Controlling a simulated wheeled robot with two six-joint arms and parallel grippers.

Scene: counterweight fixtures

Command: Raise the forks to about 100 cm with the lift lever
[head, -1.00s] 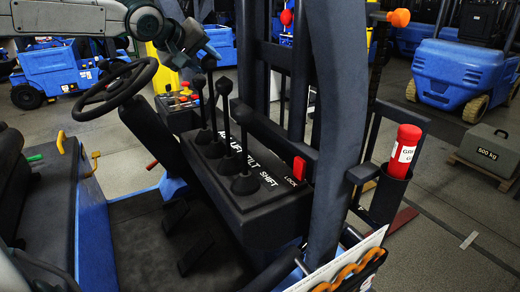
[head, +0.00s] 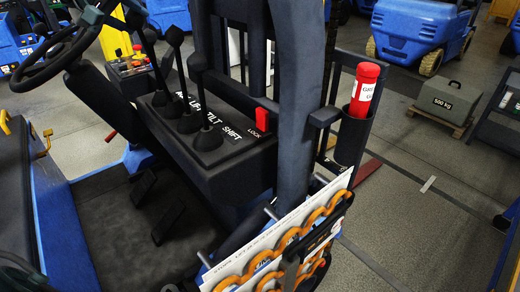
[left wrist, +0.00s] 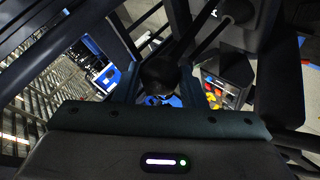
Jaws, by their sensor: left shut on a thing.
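A row of dark levers with round knobs stands on a black console (head: 235,160), with the words LIFT, TILT and SHIFT in white beside them. The nearest lever (head: 197,62) stands free. My left gripper (head: 118,14) is at the top left edge, at the far end of the row, mostly cut off. In the left wrist view a dark round knob (left wrist: 160,74) sits between its teal fingers, which are shut on it. The head view does not show clearly which lever this is. The forks cannot be made out. My right gripper is not in view.
A red LOCK switch (head: 262,118) sits on the console by the mast. A steering wheel (head: 55,48) is at the left. A red cylinder (head: 364,88) stands in a holder at the right. A white board with orange wavy parts (head: 290,238) is in front. A 500 kg weight (head: 447,102) sits beyond.

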